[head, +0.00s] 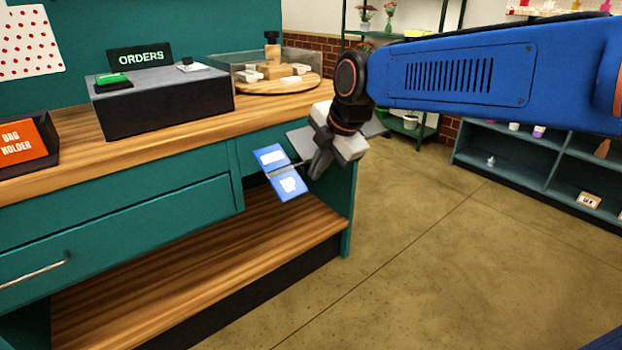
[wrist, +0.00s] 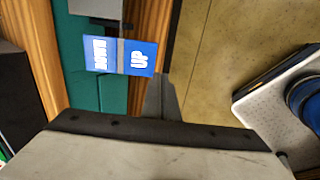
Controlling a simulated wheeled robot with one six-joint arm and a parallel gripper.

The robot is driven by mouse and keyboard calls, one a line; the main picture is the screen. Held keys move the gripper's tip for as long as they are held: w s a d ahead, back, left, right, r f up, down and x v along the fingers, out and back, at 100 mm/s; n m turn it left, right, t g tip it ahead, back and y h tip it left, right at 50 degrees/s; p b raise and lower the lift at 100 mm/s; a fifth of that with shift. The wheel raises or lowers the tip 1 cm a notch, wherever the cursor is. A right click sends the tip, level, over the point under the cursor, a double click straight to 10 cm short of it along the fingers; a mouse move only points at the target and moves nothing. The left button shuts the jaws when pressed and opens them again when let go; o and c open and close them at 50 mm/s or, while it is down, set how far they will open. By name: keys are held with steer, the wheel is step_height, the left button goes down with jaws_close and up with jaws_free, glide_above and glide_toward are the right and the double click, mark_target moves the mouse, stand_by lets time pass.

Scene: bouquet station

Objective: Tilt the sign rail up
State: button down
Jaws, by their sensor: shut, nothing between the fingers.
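A blue label plate (head: 289,187) with white markings hangs at the right end of the teal counter; in the wrist view it reads UP (wrist: 146,57) and DOWN (wrist: 91,54), split by a grey strip (wrist: 120,56). A flat grey panel (head: 299,140) juts out behind my gripper, and part of one shows at the top of the wrist view (wrist: 95,8); I cannot tell for sure that it is the sign rail. My gripper (head: 316,174) is shut and empty, just right of the label plate. Whether its fingertips (wrist: 160,80) touch anything is unclear.
The wooden countertop (head: 70,150) bears a dark ORDERS box (head: 165,110), a clear-walled bin (head: 240,72) with a round wooden board, and an orange bag holder (head: 22,143). A wooden lower shelf (head: 200,262) sits underneath. Open floor (head: 420,240) lies to the right, before a shelf unit (head: 540,160).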

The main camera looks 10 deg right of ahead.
steer(key=shift+v, duration=1.3)
steer(key=shift+s, duration=0.1)
steer(key=s+d+f+m+h, duration=0.1)
steer(key=s+d+f+m, duration=0.6)
steer(key=s+d+m, duration=0.2)
steer(key=s+d+f+m+h, duration=0.2)
steer(key=s+d+f+m, duration=0.5)
steer(key=s+m, duration=0.6)
steer(key=shift+d+m, duration=1.1)
steer(key=shift+f, duration=0.1)
